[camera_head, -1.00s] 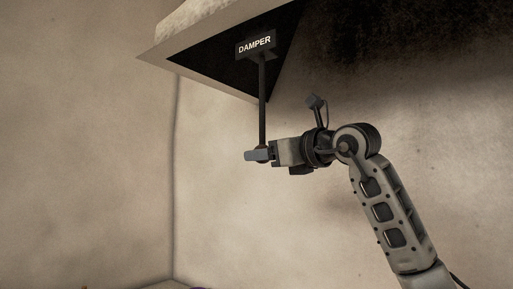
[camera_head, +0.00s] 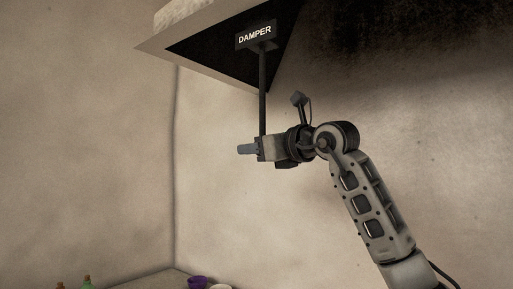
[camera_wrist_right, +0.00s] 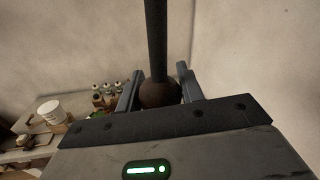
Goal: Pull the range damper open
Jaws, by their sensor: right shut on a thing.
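The damper is a dark rod (camera_head: 262,90) that hangs down from under the range hood, below a dark plate lettered DAMPER (camera_head: 255,37). In the right wrist view the rod (camera_wrist_right: 156,40) ends in a round brown knob (camera_wrist_right: 158,95). My right gripper (camera_head: 247,149) is at the rod's lower end, its fingers pointing left. In the right wrist view the right gripper's fingers (camera_wrist_right: 158,84) stand on both sides of the knob, shut on it. My left gripper is not in view.
The pale hood edge (camera_head: 205,38) slopes above. A counter (camera_head: 150,281) lies low, with a purple bowl (camera_head: 197,282) and green bottles at its left. The wrist view shows a white tub (camera_wrist_right: 52,111) and several bottles (camera_wrist_right: 108,90). Air around the rod is clear.

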